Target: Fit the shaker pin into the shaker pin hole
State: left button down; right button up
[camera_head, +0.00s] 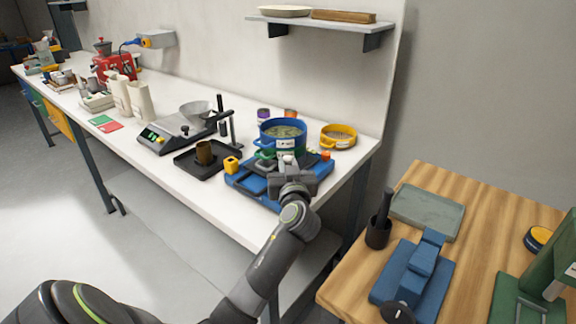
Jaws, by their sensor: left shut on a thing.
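The blue shaker base (243,181) stands near the front edge of the white bench, with a stacked blue and green sieve (283,130) on it. My left gripper (288,166) is at the front of the sieve stack, over the base. It is shut on a small pale thing, which I take to be the shaker pin (288,157); the fingers mostly cover it. The shaker pin hole cannot be made out; the gripper and sieve hide that part of the base. My right gripper is not in view.
A yellow block (231,164) sits at the base's left corner. A yellow sieve (338,136) lies behind right. A wooden table (478,228) with blue and green devices is at right.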

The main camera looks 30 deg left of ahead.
pick_arm(q)
jog(key=shift+f+b, duration=0.65)
jog(key=shift+f, duration=0.1)
jog(key=c, duration=1.3)
grip_release()
